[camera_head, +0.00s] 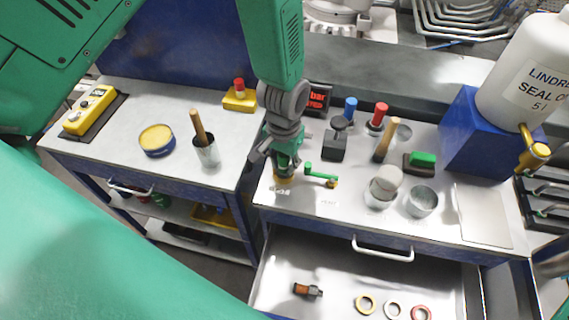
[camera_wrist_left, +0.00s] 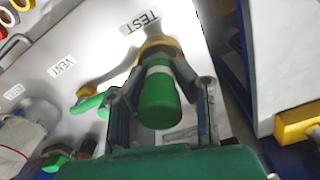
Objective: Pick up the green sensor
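The green sensor (camera_wrist_left: 160,100) is an upright green cylinder with a white band, standing on a brass base (camera_wrist_left: 158,48) by the TEST label in the left wrist view. In the head view it is mostly hidden by my left gripper (camera_head: 283,163), which points down over it. In the left wrist view the fingers of my left gripper (camera_wrist_left: 161,72) lie on both sides of the sensor, close to the white band. Whether they press on it cannot be told. My right gripper is not in view.
A green-handled valve (camera_head: 322,175) is just right of the gripper. A dark block (camera_head: 335,146), a cup with a white ball (camera_head: 383,187) and a metal cup (camera_head: 421,202) stand further right. An open drawer (camera_head: 340,275) juts out below. A yellow-based red button (camera_head: 239,97) is left.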

